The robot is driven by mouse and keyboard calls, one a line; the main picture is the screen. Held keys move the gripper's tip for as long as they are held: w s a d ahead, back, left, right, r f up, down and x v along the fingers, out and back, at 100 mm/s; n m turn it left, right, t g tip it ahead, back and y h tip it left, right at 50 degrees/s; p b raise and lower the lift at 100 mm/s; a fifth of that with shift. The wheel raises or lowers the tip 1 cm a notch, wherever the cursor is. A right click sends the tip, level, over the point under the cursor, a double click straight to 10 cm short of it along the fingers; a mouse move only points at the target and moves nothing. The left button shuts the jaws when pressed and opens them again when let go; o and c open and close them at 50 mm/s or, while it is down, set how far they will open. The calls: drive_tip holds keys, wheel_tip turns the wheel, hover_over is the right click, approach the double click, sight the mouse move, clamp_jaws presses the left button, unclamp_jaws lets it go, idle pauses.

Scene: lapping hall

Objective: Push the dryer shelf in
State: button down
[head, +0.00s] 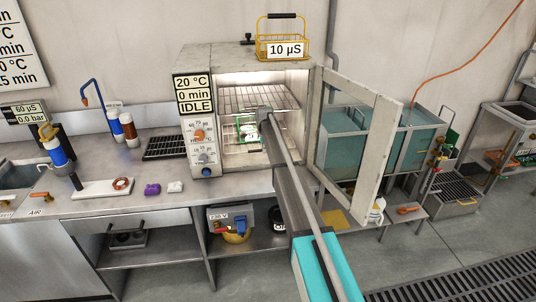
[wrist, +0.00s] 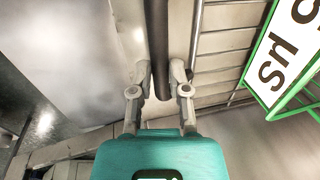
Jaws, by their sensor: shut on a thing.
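The dryer (head: 194,130) stands on the bench with its door (head: 362,140) swung open to the right. Wire shelves (head: 240,97) show in its lit chamber. My gripper (head: 264,114) is at the chamber's front, by the shelf. In the wrist view my gripper (wrist: 160,72) is shut on a dark bar (wrist: 160,45), which looks like the shelf's handle. The shelf's wires (wrist: 225,42) run to the right of it. A green basket (wrist: 282,62) with a white label is on that side. My arm hides part of the shelf and the basket in the head view.
A yellow wire basket (head: 283,48) labelled 10 µS stands on top of the dryer. The open door is close beside my arm on the right. A black grid mat (head: 166,147), a purple piece (head: 152,189) and a white piece (head: 175,187) lie on the bench (head: 130,165) to the left.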

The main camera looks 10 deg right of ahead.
drive_tip(key=shift+w+a, duration=0.4)
drive_tip(key=shift+a, duration=0.05)
drive_tip(key=c, duration=0.6)
unclamp_jaws()
drive_tip(key=shift+w, duration=0.1)
drive_tip(key=shift+d, duration=0.15)
drive_tip(key=shift+s+r, duration=0.25)
drive_tip(key=shift+s, duration=0.35)
drive_tip(key=s+n+g+p, duration=0.1)
drive_tip(key=s+n, duration=1.7)
drive_tip(key=s, duration=3.4)
drive_tip(key=shift+d+r+g, duration=0.3)
drive_tip(key=shift+r+g, duration=0.05)
drive_tip(key=shift+g, duration=0.25)
